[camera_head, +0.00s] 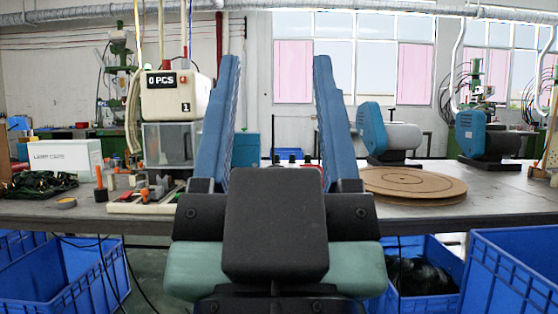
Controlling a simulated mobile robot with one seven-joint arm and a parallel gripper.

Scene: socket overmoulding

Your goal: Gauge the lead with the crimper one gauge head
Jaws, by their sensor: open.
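Crimper one (177,97) is a cream machine on the left of the bench, with a black display reading "0 PCS" and a label "1". A clear guard box is on its lower front. A light board with small orange and grey parts (150,194) lies in front of it; I cannot tell whether one is the gauge head. A tangle of dark green leads (38,186) lies at the bench's left; no single lead stands out. My gripper (277,62) fills the middle foreground, its two blue fingers wide apart and upright, with nothing between them. It hides the middle of the bench.
A white "LAMP CORD" box (65,160) stands behind the leads. A round brown board (412,183) and blue-grey machines (388,134) are on the right. Blue crates (515,275) stand below the bench's front edge on both sides.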

